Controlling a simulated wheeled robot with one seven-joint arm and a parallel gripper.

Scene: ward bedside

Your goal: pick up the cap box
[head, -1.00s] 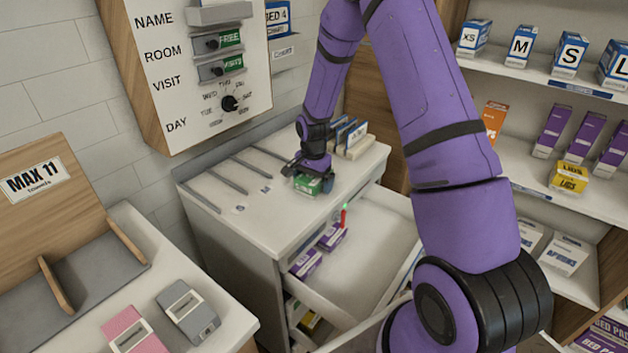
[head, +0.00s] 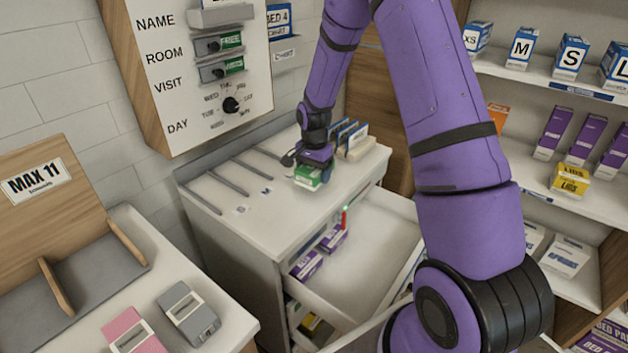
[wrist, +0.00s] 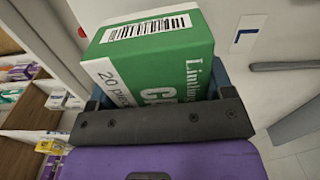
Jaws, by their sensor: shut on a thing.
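The cap box is a green and white carton with a barcode and partly hidden lettering that starts with "C". It fills the middle of the wrist view (wrist: 165,65). In the head view the cap box (head: 307,181) shows at the top of the bedside cabinet, under my gripper (head: 314,171). My gripper is shut on the cap box, and its dark jaw bar (wrist: 165,122) crosses the box's lower part in the wrist view. I cannot tell whether the box touches the cabinet top.
The white cabinet top (head: 245,222) has several grey divider rails and upright cards (head: 347,135) at the back. Its open drawer (head: 375,255) holds purple boxes (head: 307,265). Stocked shelves (head: 585,195) stand at right. A counter (head: 150,290) with two devices is at left front.

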